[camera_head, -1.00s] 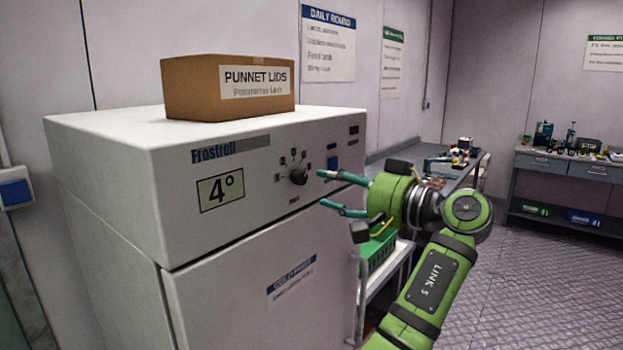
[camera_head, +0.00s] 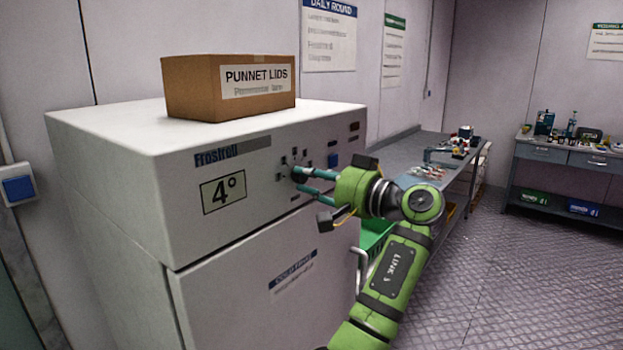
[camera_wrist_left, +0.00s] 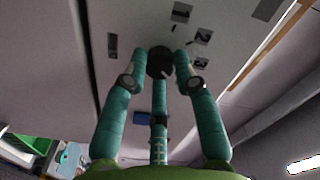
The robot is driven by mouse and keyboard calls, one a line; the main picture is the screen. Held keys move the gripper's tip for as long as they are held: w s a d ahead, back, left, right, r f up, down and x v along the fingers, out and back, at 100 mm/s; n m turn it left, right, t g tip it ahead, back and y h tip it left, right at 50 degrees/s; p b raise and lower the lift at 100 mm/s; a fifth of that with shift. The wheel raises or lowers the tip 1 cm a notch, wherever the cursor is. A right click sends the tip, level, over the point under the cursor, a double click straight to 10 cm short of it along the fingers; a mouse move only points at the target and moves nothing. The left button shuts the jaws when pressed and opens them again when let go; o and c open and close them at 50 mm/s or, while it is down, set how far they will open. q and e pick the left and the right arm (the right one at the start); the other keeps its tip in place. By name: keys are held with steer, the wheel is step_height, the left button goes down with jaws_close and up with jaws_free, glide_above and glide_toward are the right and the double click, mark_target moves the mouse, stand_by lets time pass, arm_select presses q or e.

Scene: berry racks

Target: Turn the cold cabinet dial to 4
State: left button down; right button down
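The dial is on the upper front panel of the white cold cabinet (camera_head: 110,185), mostly hidden behind my fingers in the head view. In the left wrist view the dark round dial (camera_wrist_left: 160,62) sits between my fingertips, with small marked labels around it. The cabinet's display (camera_head: 223,191) reads 4°. My left gripper (camera_head: 299,181) has teal fingers at the panel. In the left wrist view its fingertips (camera_wrist_left: 160,58) lie against both sides of the dial, with a third finger below. My right gripper is not in view.
A cardboard box (camera_head: 208,90) labelled PUNNET LIDS stands on the cabinet top. A green crate (camera_head: 376,236) is beside the cabinet, behind my arm. The floor at right is clear.

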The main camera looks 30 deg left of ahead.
arm_select(q)
steer(key=shift+m, duration=0.3)
steer(key=c, duration=1)
jaws_free()
steer(key=d, duration=0.8)
steer(key=s+d, duration=0.1)
steer(key=d, duration=0.3)
steer(key=shift+w, duration=0.1)
